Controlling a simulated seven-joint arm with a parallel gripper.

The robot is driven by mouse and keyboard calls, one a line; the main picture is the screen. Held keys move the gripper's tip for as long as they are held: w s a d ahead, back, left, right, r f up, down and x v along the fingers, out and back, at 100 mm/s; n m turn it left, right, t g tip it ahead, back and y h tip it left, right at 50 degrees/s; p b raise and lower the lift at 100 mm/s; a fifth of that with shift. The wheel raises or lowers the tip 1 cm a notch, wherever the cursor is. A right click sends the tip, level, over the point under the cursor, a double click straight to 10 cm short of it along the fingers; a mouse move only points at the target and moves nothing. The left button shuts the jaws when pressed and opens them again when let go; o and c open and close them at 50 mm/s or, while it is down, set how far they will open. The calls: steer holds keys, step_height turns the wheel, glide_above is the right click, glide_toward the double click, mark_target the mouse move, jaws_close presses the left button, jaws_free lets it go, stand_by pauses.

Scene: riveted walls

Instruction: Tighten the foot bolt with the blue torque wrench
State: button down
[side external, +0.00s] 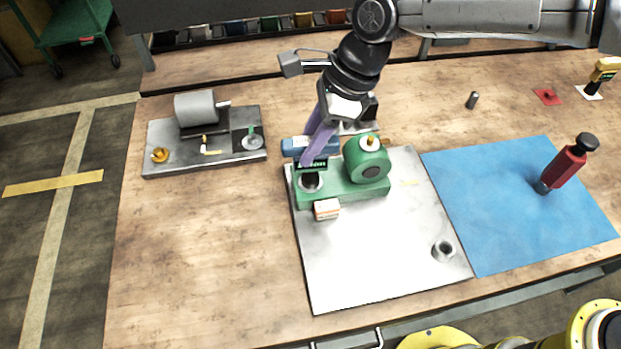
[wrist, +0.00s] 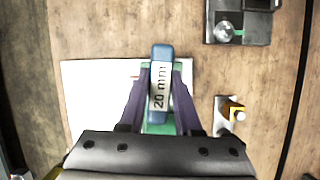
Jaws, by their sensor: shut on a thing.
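The wrench's dark lower end (side external: 311,182) is at the base's left foot. The foot bolt is hidden there, and I cannot tell whether the wrench is seated on it.
The round green pump body (side external: 366,165) stands just right of the wrench. A small orange-and-white block (side external: 326,209) and a metal ring (side external: 443,250) are on the steel plate (side external: 370,270). A red tool (side external: 566,165) stands on the blue mat (side external: 500,220). A grey fixture (side external: 205,140) lies left.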

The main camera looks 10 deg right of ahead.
stand_by(0.3)
steer(key=shift+r, duration=1.1)
steer(key=shift+r, duration=0.45)
steer(key=shift+r, duration=2)
steer(key=n+g, duration=0.1)
steer(key=n, duration=0.2)
steer(key=shift+w, duration=0.1)
steer(key=shift+n+g, duration=0.6)
steer(key=shift+n, duration=1)
